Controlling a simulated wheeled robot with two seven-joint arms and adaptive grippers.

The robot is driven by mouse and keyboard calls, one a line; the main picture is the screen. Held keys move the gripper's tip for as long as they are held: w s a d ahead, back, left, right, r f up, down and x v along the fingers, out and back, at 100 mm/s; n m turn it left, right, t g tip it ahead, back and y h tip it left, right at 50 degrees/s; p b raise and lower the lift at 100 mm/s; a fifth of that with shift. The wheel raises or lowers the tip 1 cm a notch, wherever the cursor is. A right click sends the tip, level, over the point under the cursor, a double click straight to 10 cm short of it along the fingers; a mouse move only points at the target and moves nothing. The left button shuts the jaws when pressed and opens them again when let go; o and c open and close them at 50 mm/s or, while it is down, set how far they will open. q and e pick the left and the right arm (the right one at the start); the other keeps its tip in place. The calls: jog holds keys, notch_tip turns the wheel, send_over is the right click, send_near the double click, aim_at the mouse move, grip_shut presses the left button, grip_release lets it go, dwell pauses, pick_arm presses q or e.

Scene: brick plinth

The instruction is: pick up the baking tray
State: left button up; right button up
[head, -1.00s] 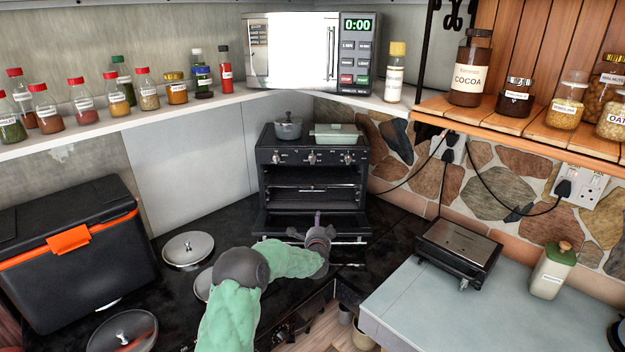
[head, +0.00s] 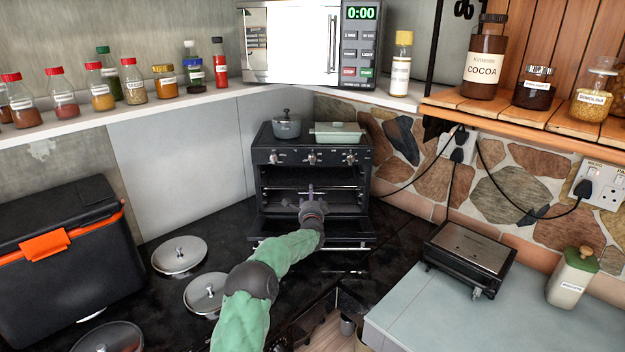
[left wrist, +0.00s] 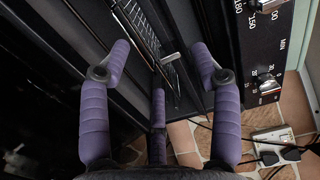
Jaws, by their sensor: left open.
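The small black oven (head: 262,195) stands at the back with its front door down. Wire racks show inside it, and in the left wrist view a rack (left wrist: 140,28) and a thin pale metal edge (left wrist: 170,58) lie between my fingers. I cannot tell whether that edge is the baking tray; no tray is clear in either view. My left gripper (head: 311,190) is at the oven's opening, above the lowered door, open and empty. In the left wrist view its purple fingers (left wrist: 161,50) are spread apart, touching nothing that I can make out. My right gripper is not in view.
A grey pot (head: 287,128) and a green lidded dish (head: 338,134) stand on the oven. Pan lids (head: 180,254) lie on the black counter. A dark cooler box (head: 70,275) is at left, and a metal grill (head: 468,252) on the right counter.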

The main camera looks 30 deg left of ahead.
pick_arm(q)
jog(key=shift+x, duration=2.6)
jog(key=shift+w+d+r, duration=0.1)
jog(key=shift+d, duration=0.05)
grip_shut()
jog(key=shift+r, duration=0.15)
